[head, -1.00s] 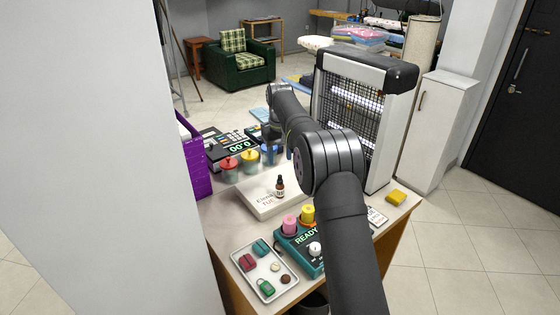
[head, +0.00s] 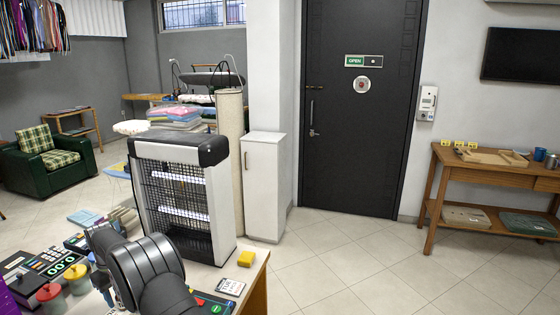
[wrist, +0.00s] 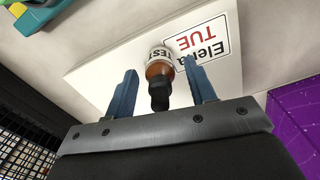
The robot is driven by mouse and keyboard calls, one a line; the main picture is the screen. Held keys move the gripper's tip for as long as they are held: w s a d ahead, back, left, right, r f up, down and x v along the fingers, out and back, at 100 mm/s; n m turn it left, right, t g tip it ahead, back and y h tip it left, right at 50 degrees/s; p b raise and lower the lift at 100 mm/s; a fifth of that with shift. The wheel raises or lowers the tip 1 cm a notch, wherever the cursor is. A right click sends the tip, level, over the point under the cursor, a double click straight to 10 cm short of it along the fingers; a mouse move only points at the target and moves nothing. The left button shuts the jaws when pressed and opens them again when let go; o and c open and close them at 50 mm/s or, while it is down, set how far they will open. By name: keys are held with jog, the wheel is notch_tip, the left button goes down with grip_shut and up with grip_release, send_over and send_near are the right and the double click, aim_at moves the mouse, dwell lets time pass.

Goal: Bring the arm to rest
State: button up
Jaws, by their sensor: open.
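My gripper (wrist: 163,95) shows in the wrist view with its two blue fingers spread apart. A small brown bottle (wrist: 158,70) with a black cap and a white label shows between the fingers in that picture. I cannot tell how far it is from them, and no finger visibly touches it. The bottle is on a white box (wrist: 105,68) with a printed name and "TUE" label.
A caged lamp unit (head: 180,195) stands on the counter beside my arm. A yellow block (head: 246,259) and a card (head: 230,287) lie near the counter's right edge. Red (head: 50,297) and yellow-lidded jars (head: 77,278) stand left of my arm. The floor to the right is open.

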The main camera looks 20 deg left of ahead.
jog(key=shift+r, duration=1.95)
